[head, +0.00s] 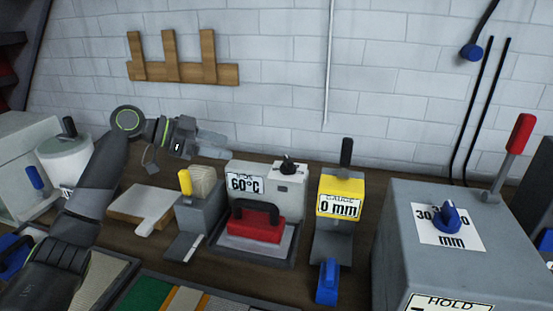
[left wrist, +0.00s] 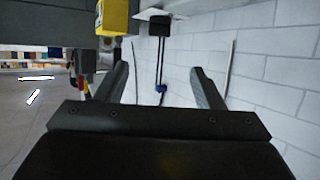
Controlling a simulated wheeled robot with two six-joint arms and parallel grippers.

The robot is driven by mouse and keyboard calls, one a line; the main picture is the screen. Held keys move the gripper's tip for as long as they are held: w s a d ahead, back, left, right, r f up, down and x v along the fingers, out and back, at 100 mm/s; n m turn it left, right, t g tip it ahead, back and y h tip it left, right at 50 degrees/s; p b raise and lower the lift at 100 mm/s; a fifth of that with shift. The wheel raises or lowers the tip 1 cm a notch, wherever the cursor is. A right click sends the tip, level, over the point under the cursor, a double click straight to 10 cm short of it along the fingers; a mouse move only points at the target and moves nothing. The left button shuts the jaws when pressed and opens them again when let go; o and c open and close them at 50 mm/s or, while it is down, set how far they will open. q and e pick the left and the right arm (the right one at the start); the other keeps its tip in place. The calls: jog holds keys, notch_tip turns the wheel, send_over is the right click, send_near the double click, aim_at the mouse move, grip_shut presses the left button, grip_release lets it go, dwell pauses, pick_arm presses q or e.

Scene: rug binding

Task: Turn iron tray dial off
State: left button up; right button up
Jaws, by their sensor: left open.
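The iron tray dial (head: 288,165) is a black knob on top of a white box at the back of the iron tray (head: 290,243). The box front carries a display reading 60°C (head: 245,184). A red iron (head: 256,226) with a black handle sits in the tray. My left gripper (head: 212,146) is open and empty, left of the dial and near the wall, apart from it. In the left wrist view, upside down, a black knob on a white top (left wrist: 160,24), apparently the dial, shows beyond the open left gripper (left wrist: 160,84). My right gripper is out of view.
Right of the tray stands a yellow gauge (head: 340,195) reading 0 mm, its black handle upright. A grey machine (head: 400,245) with a blue knob and a red lever stands farther right. A yellow-handled tool stand (head: 197,207) is left of the tray.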

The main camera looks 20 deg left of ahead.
aim_at(285, 160)
pick_arm(q)
jog(key=p+x, duration=0.4)
jog(key=x, duration=1.2)
jog(key=shift+w+d+f, duration=0.15)
jog(key=shift+d, duration=0.15)
jog(key=c, duration=1)
